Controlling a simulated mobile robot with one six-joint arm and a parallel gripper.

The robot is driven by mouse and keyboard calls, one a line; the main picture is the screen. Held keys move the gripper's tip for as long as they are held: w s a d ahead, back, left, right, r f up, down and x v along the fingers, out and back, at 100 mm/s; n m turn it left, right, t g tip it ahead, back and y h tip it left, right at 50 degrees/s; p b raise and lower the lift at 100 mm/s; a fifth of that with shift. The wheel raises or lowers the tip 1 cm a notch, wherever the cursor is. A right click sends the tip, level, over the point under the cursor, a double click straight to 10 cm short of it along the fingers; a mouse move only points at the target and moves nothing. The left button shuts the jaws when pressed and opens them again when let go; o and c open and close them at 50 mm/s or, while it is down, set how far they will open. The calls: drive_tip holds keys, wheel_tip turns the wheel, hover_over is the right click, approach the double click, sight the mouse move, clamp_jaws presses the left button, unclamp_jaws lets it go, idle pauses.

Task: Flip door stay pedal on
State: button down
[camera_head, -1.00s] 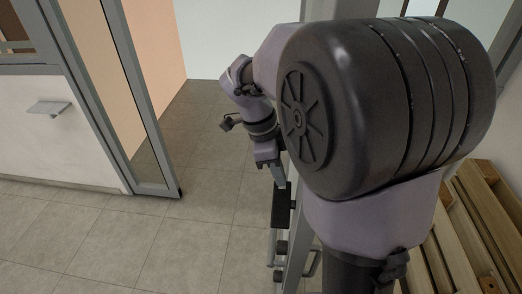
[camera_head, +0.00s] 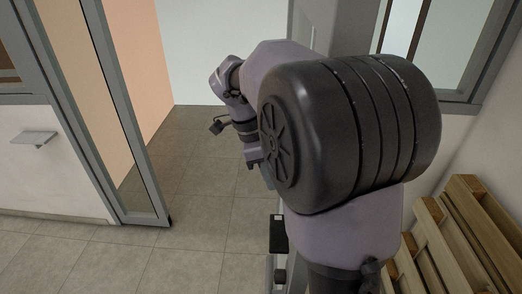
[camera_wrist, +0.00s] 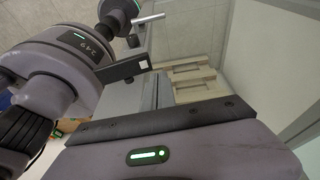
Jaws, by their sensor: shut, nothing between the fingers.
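My gripper (camera_head: 264,176) shows in the head view at the end of my arm, partly hidden by the arm's large dark joint. It is shut and empty, pointing down. A black pad on a grey post or frame (camera_head: 278,236) stands below and slightly right of it, with a gap between them in the picture. I cannot tell whether this is part of the door stay; no pedal can be made out clearly.
A grey-framed glass door (camera_head: 130,120) stands at the left, its lower corner near the tiled floor (camera_head: 195,215). A small shelf (camera_head: 33,139) is on the left wall. Wooden pallets (camera_head: 455,225) lean at the right. The tiles between door and arm are clear.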

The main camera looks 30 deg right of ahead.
wheel_tip(320, 180, up, 6)
drive_tip(key=w+p, duration=0.1)
drive_tip(key=w, duration=0.1)
drive_tip(key=shift+w, duration=0.4)
drive_tip(key=shift+d+r, duration=0.1)
drive_tip(key=s+a+n+t+y, duration=0.4)
drive_tip(key=s+a+n+t, duration=0.5)
drive_tip(key=s+a+n, duration=0.8)
wheel_tip(320, 180, down, 37)
drive_tip(key=n+g+b, duration=0.1)
drive_tip(key=n+b, duration=0.2)
drive_tip(key=b, duration=3.1)
drive_tip(key=shift+s+a+y, duration=0.3)
drive_tip(key=shift+s+a, duration=0.05)
drive_tip(key=shift+s, duration=0.1)
